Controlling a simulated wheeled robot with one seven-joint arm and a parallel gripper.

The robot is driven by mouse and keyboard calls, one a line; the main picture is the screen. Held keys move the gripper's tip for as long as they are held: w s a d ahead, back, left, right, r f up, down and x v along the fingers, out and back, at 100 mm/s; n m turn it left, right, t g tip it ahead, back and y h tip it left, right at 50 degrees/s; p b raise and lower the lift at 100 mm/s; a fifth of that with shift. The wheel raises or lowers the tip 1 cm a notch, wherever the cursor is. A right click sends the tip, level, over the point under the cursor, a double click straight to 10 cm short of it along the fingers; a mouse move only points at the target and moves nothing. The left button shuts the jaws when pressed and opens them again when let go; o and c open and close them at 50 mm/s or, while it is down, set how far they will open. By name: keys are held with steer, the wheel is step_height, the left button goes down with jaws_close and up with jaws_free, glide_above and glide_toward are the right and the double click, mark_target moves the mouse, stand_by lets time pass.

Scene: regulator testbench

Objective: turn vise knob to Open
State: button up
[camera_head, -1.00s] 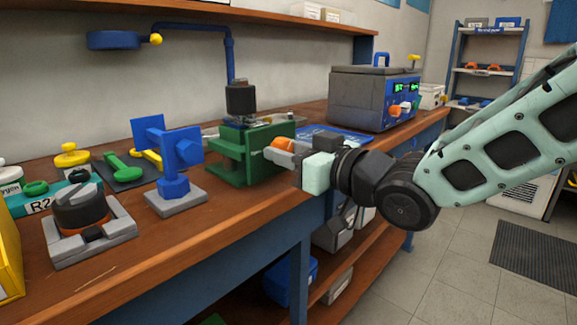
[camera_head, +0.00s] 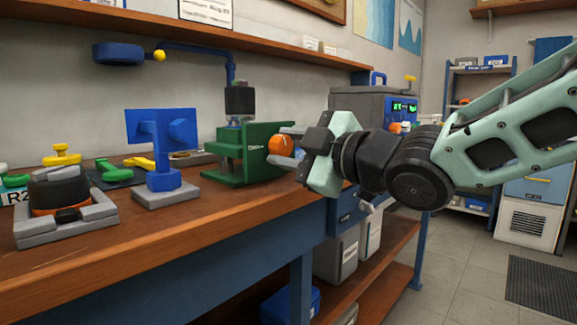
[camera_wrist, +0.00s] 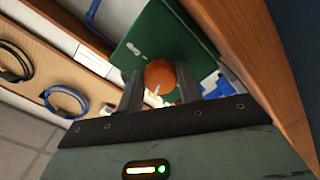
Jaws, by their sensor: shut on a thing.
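The green vise (camera_head: 238,154) stands on the wooden workbench, with a black and grey part above it. Its orange knob (camera_head: 281,145) is on the right side, facing my arm. My gripper (camera_head: 290,143) is at the knob, coming from the right, and its fingers are shut on it. In the wrist view the round orange knob (camera_wrist: 160,74) sits between the two grey fingers (camera_wrist: 157,92), in front of the green vise plate (camera_wrist: 165,38). A small light pointer mark shows on the knob. Any label by the knob is too small to read.
A blue stand (camera_head: 160,150) and a grey-based black and orange device (camera_head: 62,200) stand left of the vise. A grey box with green displays (camera_head: 375,106) stands behind my gripper. A blue lamp-like arm (camera_head: 190,56) hangs above. The workbench front (camera_head: 150,232) is clear.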

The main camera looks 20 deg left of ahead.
steer(key=n+b, duration=0.6)
steer(key=n, duration=0.1)
steer(key=shift+f, duration=0.2)
steer(key=n+b, duration=0.4)
steer(key=n, duration=0.2)
steer(key=shift+r+b, duration=0.15)
steer(key=shift+b, duration=0.15)
steer(key=shift+n, duration=0.4)
steer(key=o, duration=1)
steer(key=shift+r, duration=0.1)
steer(key=shift+d, duration=0.1)
steer(key=shift+s+d+r, duration=0.1)
steer(key=shift+s+d, duration=0.05)
steer(key=shift+d, duration=0.15)
steer(key=p+v, duration=0.3)
steer(key=v, duration=1.3)
steer(key=shift+s+d, duration=0.15)
steer(key=shift+d, duration=0.1)
